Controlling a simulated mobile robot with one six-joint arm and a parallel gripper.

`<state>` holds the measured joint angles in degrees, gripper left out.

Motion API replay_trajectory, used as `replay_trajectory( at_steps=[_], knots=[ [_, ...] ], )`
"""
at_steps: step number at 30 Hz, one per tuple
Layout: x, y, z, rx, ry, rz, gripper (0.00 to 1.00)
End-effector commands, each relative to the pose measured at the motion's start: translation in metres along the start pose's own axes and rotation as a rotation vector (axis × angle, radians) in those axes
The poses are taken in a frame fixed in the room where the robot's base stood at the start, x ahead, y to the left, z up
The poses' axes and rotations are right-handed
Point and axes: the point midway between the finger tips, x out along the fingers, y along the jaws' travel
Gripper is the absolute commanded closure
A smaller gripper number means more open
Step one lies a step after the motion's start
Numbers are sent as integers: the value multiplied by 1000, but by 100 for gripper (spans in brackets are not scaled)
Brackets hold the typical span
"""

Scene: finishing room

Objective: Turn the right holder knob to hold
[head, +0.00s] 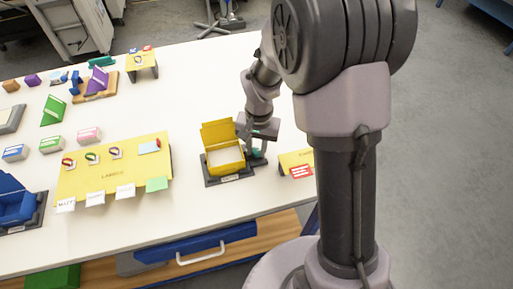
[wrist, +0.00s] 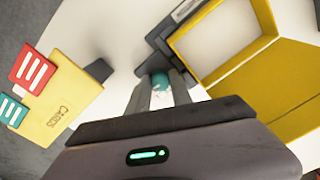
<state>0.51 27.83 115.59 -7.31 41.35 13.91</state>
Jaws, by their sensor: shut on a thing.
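The right holder (head: 210,181) is a dark base carrying an open yellow box (head: 219,131) with its lid raised. The box also shows at upper right in the wrist view (wrist: 285,75). Its teal knob (wrist: 160,81) sits on a dark part beside the box. In the head view the knob (head: 257,154) shows at the box's right side, partly hidden by my gripper. My gripper (wrist: 159,88) is shut on the knob, one finger on each side. I cannot read any mark by the knob.
A yellow card stand (head: 294,161) with red and teal cards is close by on the right; it shows at left in the wrist view (wrist: 62,98). A yellow labels board (head: 112,174) lies to the left, and a blue box (head: 14,204) stands beyond it.

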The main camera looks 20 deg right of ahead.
Motion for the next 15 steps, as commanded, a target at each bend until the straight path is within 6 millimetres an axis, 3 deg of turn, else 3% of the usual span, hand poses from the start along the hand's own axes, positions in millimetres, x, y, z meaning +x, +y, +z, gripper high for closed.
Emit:
replay_trajectory(
  at_steps=[8, 9, 12, 15],
  knots=[
    [-1, 0, -1, 1, 2, -1, 100],
    [-1, 0, -1, 1, 2, -1, 68],
    [-1, 0, -1, 1, 2, -1, 52],
    [0, 0, 0, 0, 1, -1, 52]
  ],
)
